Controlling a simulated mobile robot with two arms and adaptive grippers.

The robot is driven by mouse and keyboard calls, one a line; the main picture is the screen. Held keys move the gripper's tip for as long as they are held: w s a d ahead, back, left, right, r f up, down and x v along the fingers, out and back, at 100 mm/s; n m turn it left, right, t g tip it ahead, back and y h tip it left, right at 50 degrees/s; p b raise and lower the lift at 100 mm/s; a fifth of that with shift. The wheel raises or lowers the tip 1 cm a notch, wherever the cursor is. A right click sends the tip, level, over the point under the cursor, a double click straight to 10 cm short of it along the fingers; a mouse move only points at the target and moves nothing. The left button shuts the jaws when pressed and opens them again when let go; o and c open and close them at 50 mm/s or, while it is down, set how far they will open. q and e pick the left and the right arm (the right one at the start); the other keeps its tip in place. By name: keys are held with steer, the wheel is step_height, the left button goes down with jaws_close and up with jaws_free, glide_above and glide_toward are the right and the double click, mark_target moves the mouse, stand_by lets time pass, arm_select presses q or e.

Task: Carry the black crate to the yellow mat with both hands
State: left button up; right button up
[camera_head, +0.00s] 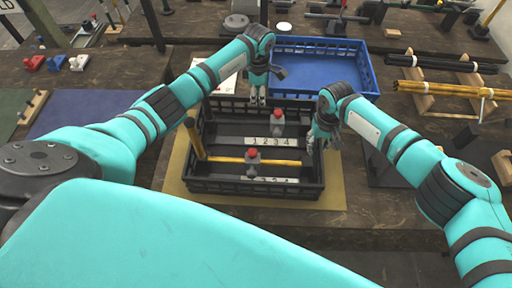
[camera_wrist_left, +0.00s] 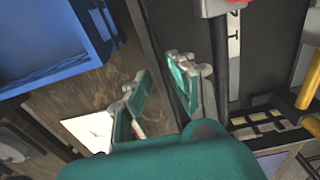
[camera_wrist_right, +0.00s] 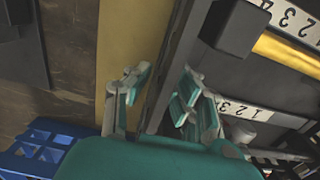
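The black crate (camera_head: 235,188) stands over the yellow mat (camera_head: 334,190), with mat showing on its left, right and front sides. Inside are two grey fixtures with red tops, number strips and a yellow bar. My left gripper (camera_head: 259,92) is at the crate's far wall, fingers apart on either side of it; they also show in the left wrist view (camera_wrist_left: 160,92). My right gripper (camera_head: 322,135) is at the right wall, its fingers apart with the rim (camera_wrist_right: 172,70) between them in the right wrist view. Whether the crate's underside touches the mat is hidden.
A blue crate (camera_head: 320,68) lies just behind the black crate, also seen in the left wrist view (camera_wrist_left: 45,45). A rack of black and yellow rods (camera_head: 445,88) is at the right. A blue mat (camera_head: 85,112) and small red, blue and white parts lie at the left.

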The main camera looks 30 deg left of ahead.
arm_select(q)
steer(key=shift+o, duration=0.5)
steer(key=shift+s+d+r, duration=0.1)
arm_select(e)
steer(key=shift+o, duration=0.5)
steer(key=shift+r, duration=0.15)
arm_select(q)
steer(key=shift+r, duration=0.25)
arm_select(e)
steer(key=shift+r, duration=0.15)
arm_select(q)
step_height(320, 180, up, 11)
steer(key=shift+r, duration=0.2)
arm_select(e)
step_height(320, 180, up, 12)
steer(key=shift+f, duration=0.15)
steer(key=shift+a+f, duration=0.1)
